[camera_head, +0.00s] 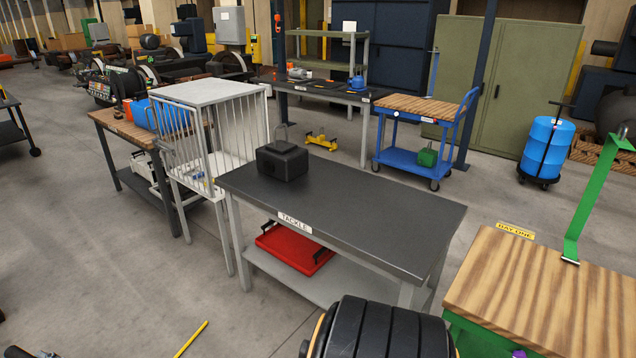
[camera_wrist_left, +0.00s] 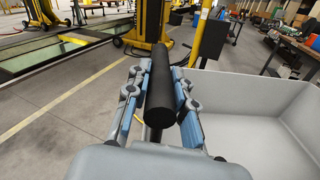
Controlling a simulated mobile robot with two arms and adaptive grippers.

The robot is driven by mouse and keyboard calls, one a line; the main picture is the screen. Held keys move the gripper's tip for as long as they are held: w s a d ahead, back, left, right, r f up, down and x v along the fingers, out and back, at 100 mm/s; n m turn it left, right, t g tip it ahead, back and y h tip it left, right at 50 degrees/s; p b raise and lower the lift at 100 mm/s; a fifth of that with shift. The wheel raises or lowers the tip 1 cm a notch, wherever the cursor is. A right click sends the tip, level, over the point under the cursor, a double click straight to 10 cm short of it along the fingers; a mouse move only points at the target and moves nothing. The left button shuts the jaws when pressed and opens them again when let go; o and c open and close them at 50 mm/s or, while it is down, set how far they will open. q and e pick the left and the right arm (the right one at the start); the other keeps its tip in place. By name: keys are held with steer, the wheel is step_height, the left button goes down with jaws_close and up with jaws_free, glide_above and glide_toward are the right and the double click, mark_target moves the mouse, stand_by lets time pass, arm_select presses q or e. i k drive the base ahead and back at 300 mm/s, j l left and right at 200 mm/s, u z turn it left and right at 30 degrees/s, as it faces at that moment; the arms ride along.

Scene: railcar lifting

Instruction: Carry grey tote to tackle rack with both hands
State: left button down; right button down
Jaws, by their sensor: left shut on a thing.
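In the left wrist view my left gripper (camera_wrist_left: 158,88) is shut on a black round bar (camera_wrist_left: 160,80), which appears to be a handle of the grey tote (camera_wrist_left: 260,95). The tote fills the right of that view; the visible part of its inside looks empty. The tackle rack (camera_head: 400,220) stands in the middle of the head view, with a dark top, pale legs and a "TACKLE" label (camera_head: 295,223). The tote and both grippers are out of the head view. My right gripper shows in neither view.
A black block with a shackle (camera_head: 282,162) stands on the rack top's far left; the rest of the top is clear. A red tote (camera_head: 295,248) lies on its lower shelf. A white cage (camera_head: 205,95) stands left, a wood-topped bench (camera_head: 545,295) right.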

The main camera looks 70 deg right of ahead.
mark_target(374, 215)
steer(key=i+l, duration=0.2)
steer(key=i, duration=0.3)
steer(key=i+l, duration=0.2)
steer(key=i, duration=0.25)
steer(key=i+z, duration=0.3)
steer(key=i, duration=0.6)
steer(key=z, duration=3.25)
steer(key=i+z, duration=0.15)
steer(key=i, duration=1.35)
